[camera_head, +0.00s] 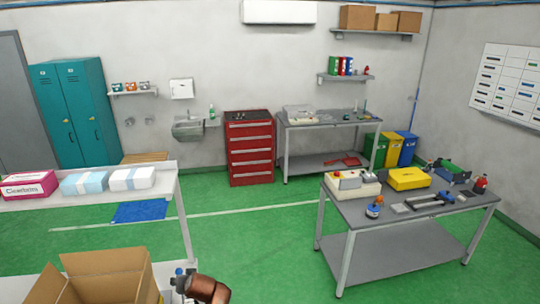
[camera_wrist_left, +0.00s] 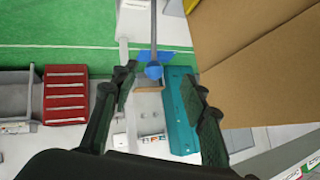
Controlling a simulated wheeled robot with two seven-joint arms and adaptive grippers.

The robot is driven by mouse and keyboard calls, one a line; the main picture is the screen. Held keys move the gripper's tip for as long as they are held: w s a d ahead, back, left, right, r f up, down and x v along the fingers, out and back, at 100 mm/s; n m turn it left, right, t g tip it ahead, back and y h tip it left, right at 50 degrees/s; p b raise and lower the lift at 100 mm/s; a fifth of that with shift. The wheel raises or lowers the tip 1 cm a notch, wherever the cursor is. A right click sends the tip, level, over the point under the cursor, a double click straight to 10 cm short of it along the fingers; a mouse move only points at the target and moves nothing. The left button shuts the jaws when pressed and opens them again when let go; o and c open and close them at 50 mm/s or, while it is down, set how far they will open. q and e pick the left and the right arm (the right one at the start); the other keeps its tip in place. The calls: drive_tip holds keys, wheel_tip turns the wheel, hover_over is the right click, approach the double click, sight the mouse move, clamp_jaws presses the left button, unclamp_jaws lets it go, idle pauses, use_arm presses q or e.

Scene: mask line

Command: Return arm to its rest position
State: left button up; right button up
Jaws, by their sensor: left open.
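My left gripper (camera_wrist_left: 157,75) shows in the left wrist view with its two dark fingers spread apart. A blue round thing (camera_wrist_left: 153,72) at the end of a thin grey bar shows between the fingertips; I cannot tell how far beyond them it is. An open cardboard box (camera_wrist_left: 250,70) fills the right side of that view, beside the fingers. In the head view the same kind of open box (camera_head: 105,276) stands at the bottom left, with a copper-coloured part of my arm just right of it. My right gripper is not in view.
A white shelf table (camera_head: 184,205) at the left carries a pink box (camera_head: 29,186) and pale packs (camera_head: 132,178). A grey workbench (camera_head: 385,218) with a yellow case (camera_head: 409,178) stands at the right. A red drawer cabinet (camera_head: 249,150) is at the back. Green floor between is clear.

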use_arm(q)
drive_tip(key=s+a+f+g+h, duration=0.1)
drive_tip(key=s+f, duration=0.3)
drive_tip(key=s, duration=0.3)
drive_tip(key=s+a+f+h, duration=0.1)
drive_tip(key=s+f, duration=0.4)
drive_tip(key=s, duration=0.2)
drive_tip(key=s+d+f+m+g+h, duration=0.1)
drive_tip(key=s+d+f+m+h, duration=0.15)
drive_tip(key=s, duration=1.25)
drive_tip(key=s+d+f+m+g+h, duration=0.15)
drive_tip(key=s+d, duration=0.25)
drive_tip(key=s, duration=1.1)
wheel_tip(320, 180, down, 35)
drive_tip(key=s+d+g+b, duration=0.1)
drive_tip(key=d+b, duration=0.1)
drive_tip(key=b, duration=0.6)
drive_tip(key=s+f+b, duration=0.3)
drive_tip(key=s+f, duration=0.7)
drive_tip(key=f, duration=0.3)
drive_tip(key=s+f+m+g+b, duration=0.1)
drive_tip(key=s+f+b, duration=0.3)
drive_tip(key=s+f, duration=0.6)
wheel_tip(320, 180, down, 4)
drive_tip(key=shift+s+r+h, duration=0.1)
drive_tip(key=shift+s+h, duration=0.2)
drive_tip(key=shift+h, duration=0.1)
drive_tip(key=shift+g, duration=0.25)
